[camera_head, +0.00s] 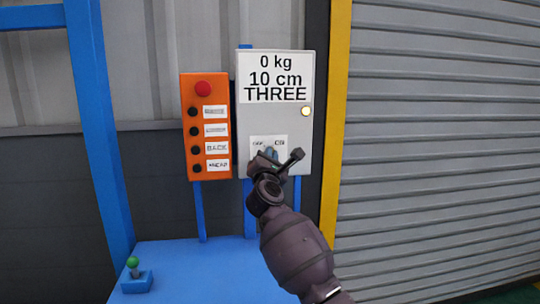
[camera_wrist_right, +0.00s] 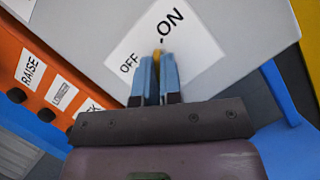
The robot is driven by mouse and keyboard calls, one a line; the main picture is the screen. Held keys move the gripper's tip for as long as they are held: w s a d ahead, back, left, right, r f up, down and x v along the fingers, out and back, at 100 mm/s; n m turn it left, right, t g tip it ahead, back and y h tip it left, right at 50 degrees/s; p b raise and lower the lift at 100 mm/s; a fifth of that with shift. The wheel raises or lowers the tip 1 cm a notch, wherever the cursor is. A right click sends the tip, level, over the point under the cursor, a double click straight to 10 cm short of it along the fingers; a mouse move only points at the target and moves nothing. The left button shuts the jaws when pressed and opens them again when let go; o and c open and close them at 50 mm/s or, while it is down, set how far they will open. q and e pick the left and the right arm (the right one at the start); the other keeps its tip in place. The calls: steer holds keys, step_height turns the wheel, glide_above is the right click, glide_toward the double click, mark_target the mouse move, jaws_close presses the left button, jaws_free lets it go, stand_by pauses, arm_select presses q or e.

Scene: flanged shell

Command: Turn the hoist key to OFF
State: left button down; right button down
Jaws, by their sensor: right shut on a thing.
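The hoist key (camera_wrist_right: 156,55) shows as a small yellow piece between the fingertips in the right wrist view. It sits on a white label (camera_wrist_right: 128,50) marked OFF on the left and ON on the right. My right gripper (camera_wrist_right: 158,75) has its two blue fingers closed on the key. In the head view my right gripper (camera_head: 271,153) is at the label on the lower part of the grey box (camera_head: 240,125) and hides the key. Which mark the key points at is hard to tell. My left gripper is not in view.
The grey box's display (camera_head: 278,78) reads 0 kg, 10 cm, THREE, with a lit yellow lamp (camera_head: 306,111) below right. An orange button box (camera_head: 190,88) with a red knob stands close left. A green-knobbed lever (camera_head: 133,262) is on the blue surface (camera_head: 205,270) below.

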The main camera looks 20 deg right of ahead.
arm_select(q)
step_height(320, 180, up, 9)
steer(key=p, duration=0.9)
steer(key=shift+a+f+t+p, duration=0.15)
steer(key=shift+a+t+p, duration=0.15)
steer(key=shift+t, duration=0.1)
arm_select(e)
steer(key=shift+s+d+n+t+y, duration=0.2)
steer(key=shift+n+y, duration=1.65)
steer(key=shift+n, duration=1.9)
steer(key=shift+w+d+n+t+y, duration=0.2)
steer(key=shift+n+y, duration=1.6)
steer(key=shift+n, duration=2)
steer(key=shift+s+d+n+t+y, duration=0.1)
steer(key=shift+n+t+y, duration=0.2)
steer(key=shift+n+y, duration=2.5)
steer(key=shift+n+h, duration=0.95)
steer(key=c, duration=1.3)
jaws_free()
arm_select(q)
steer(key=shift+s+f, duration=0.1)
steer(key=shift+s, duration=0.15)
